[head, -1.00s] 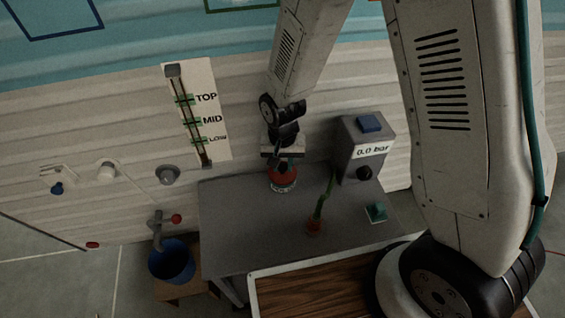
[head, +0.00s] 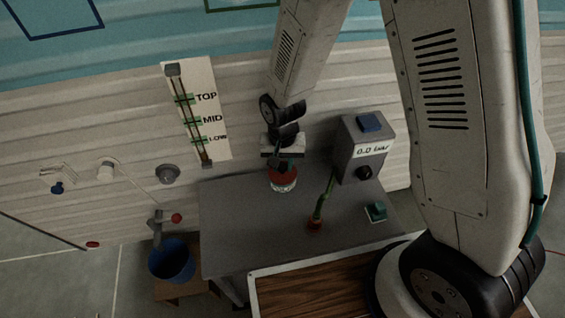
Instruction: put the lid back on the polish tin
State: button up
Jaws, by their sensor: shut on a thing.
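My gripper (head: 283,165) points down over the rear of the grey table and is shut on the red lid (head: 283,178). The polish tin (head: 284,187) shows as a pale band with dark marks directly below the red. The lid and tin line up one above the other. I cannot tell from this view whether the lid is seated or a small gap is left. The fingertips are small and dark here, and the tin's far side is hidden.
The grey table (head: 240,235) has free room left of the tin. A grey gauge box (head: 362,150) reading 0.0 bar stands to the right. A red pot with a green stem (head: 317,212) and a green button (head: 376,211) are in front. A blue bucket (head: 172,262) is left of the table.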

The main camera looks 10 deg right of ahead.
dwell(0.4)
jog(key=o, duration=1.5)
jog(key=shift+o, duration=0.2)
jog(key=shift+r, duration=3.5)
jog(key=shift+c, duration=0.3)
grip_shut()
jog(key=shift+f, duration=0.1)
